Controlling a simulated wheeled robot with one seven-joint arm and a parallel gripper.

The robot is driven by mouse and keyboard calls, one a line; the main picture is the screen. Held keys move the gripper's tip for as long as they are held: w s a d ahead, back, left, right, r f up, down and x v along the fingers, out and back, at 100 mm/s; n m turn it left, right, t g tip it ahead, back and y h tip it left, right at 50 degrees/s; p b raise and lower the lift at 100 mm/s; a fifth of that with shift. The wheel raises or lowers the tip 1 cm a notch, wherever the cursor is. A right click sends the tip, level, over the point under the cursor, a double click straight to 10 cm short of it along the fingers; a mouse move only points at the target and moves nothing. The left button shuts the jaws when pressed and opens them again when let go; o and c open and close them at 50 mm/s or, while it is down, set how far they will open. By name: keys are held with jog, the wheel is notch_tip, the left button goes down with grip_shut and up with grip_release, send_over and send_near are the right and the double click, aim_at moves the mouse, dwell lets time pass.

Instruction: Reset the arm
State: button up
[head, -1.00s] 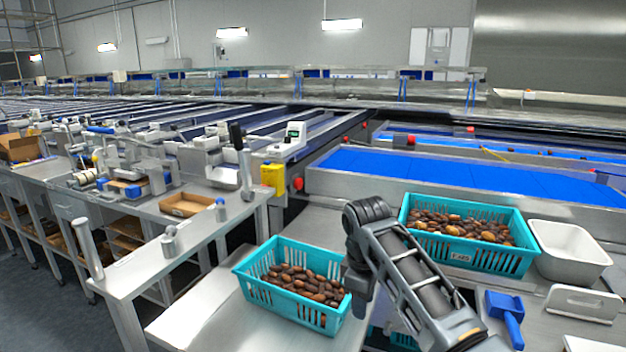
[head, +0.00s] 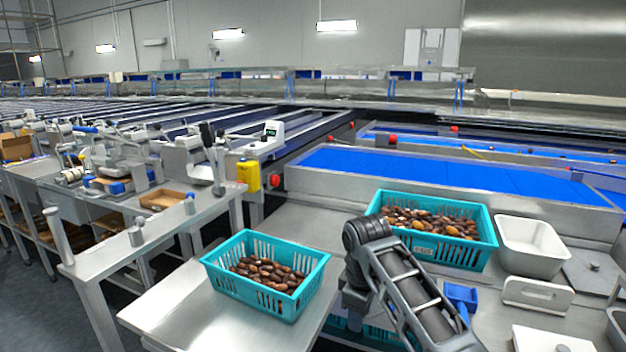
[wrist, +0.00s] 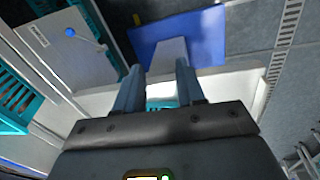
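My arm (head: 400,285) reaches up from the lower right in the head view, bent at a dark elbow joint; my gripper is hidden there behind the arm. In the wrist view my gripper (wrist: 160,85) has its two grey-blue fingers apart. Nothing is held between them. A pale bench edge shows behind the gap. A teal crate of dates (head: 222,272) sits on the steel bench left of the arm. Another teal crate of dates (head: 480,256) stands behind and right of the arm.
A white tub (head: 532,262) stands right of the far crate. A blue scoop-like tool (head: 461,294) lies beside my arm. The blue conveyor (head: 450,175) runs behind. A side table (head: 150,245) stands left. The wrist view shows floor with a grating (wrist: 284,38).

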jog(key=s+a+f+m+t+y, duration=0.1)
jog(key=s+a+f+t, duration=0.1)
jog(key=s+f, duration=0.45)
jog(key=s+a+f+m+t+y, duration=0.1)
jog(key=s+a+f+m+y, duration=0.1)
jog(key=s+f, duration=0.5)
jog(key=s+d+f+m+t, duration=0.1)
jog(key=s+f+m+t, duration=0.1)
jog(key=s, duration=0.5)
jog(key=s+d+f+m+t, duration=0.1)
jog(key=s+d+f+m, duration=0.1)
jog(key=s, duration=0.6)
jog(key=s+d+r+m+t+h, duration=0.15)
jog(key=s+d+r, duration=0.25)
jog(key=s, duration=0.4)
jog(key=s+d+r+m+t, duration=0.25)
jog(key=s+r, duration=0.25)
jog(key=s, duration=0.3)
jog(key=s+d+r+t, duration=0.1)
jog(key=s+d+r, duration=0.1)
jog(key=r, duration=0.3)
jog(key=s+d+r+t+h, duration=0.1)
jog(key=s+d+r, duration=0.1)
jog(key=s+r, duration=0.2)
jog(key=s+d+r+m+t, duration=0.1)
jog(key=s+r, duration=0.3)
jog(key=r, duration=0.4)
jog(key=shift+d, duration=0.6)
jog(key=shift+f, duration=0.1)
